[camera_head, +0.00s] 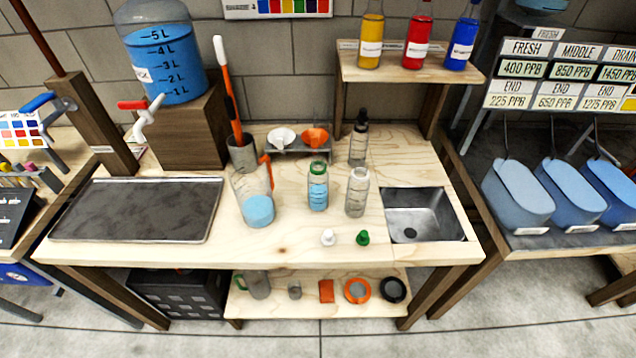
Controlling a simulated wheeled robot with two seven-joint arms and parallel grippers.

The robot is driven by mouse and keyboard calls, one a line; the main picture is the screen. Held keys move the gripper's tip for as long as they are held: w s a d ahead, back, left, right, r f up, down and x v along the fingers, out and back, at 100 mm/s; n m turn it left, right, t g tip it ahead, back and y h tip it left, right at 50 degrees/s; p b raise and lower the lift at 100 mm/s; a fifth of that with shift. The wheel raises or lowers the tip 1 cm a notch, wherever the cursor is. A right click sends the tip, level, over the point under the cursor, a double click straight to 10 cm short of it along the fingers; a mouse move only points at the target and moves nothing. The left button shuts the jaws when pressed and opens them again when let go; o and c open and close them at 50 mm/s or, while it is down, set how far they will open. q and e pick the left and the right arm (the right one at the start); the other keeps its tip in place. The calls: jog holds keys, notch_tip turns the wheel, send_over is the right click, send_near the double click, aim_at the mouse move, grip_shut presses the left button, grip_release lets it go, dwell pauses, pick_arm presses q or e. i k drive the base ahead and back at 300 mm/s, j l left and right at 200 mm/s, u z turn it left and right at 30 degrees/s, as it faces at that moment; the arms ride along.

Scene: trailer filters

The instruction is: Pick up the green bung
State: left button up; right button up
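The green bung (363,238) stands on the light wooden workbench (282,251) near its front edge, left of the sink. A white bung (327,237) stands just to its left, apart from it. Behind them are a clear bottle (357,192) and a green-collared bottle (318,186) holding blue liquid. Nothing covers the green bung. Neither of my grippers shows in the head view.
A jug (253,196) with blue liquid and an orange handle stands left of the bottles. A dark tray (138,210) covers the left bench top, and a metal sink (425,215) is at right. A dropper bottle (358,139) stands behind. The front strip is mostly clear.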

aim_at(363, 238)
jog(key=k+l+z, duration=0.15)
jog(key=l, duration=0.2)
jog(key=k+l+z, duration=0.15)
jog(key=l, duration=0.15)
jog(key=l+z, duration=0.15)
jog(key=l, duration=0.2)
jog(key=k+l+z, duration=0.15)
jog(key=l, duration=0.25)
